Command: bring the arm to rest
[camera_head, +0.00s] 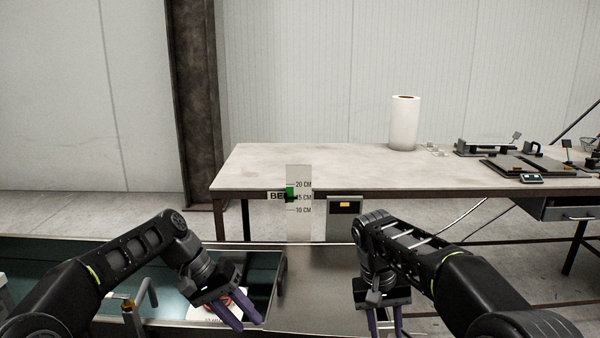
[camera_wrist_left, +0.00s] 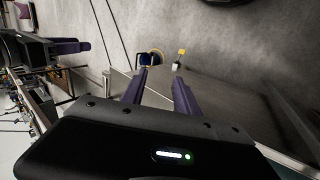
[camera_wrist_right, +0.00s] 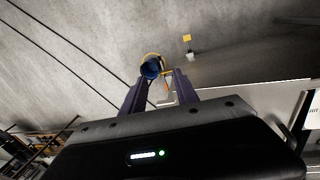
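My right gripper (camera_head: 384,322) points down at the lower right of the head view, past the right end of the bench top. Its purple fingers stand apart and empty, as the right wrist view (camera_wrist_right: 160,88) also shows. The fingertips of the right gripper are cut by the lower frame edge in the head view.
A clear height scale (camera_head: 299,225) stands behind the bench. A long table (camera_head: 300,165) with a white roll (camera_head: 404,124) is farther back. A blue bucket (camera_wrist_right: 151,68) is on the floor.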

